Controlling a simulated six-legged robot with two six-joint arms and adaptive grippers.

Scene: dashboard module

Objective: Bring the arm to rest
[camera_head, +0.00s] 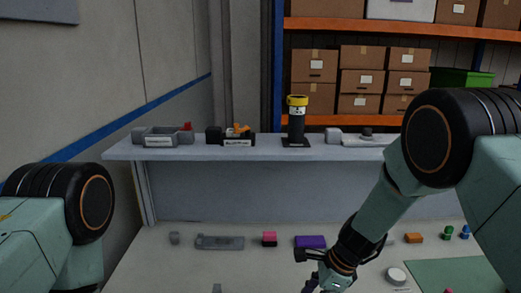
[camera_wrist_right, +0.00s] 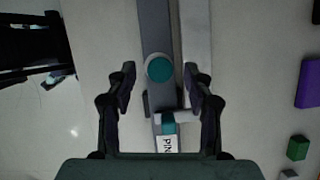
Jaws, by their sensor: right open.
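My right arm comes in from the right in the head view, bending down to the right gripper (camera_head: 310,270) low over the near worktop. In the right wrist view the right gripper (camera_wrist_right: 160,75) has its two black fingers spread apart with nothing clasped. A long grey fixture with a round teal knob (camera_wrist_right: 159,68) and a label reading "PIN" shows between and below the fingers; whether they touch it I cannot tell. My left arm shows only as a bulky joint at the left of the head view; its gripper is not seen there.
A green mat (camera_head: 455,274) is at right. A raised shelf (camera_head: 250,152) behind holds a black cylinder with yellow top (camera_head: 297,118) and labelled holders.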

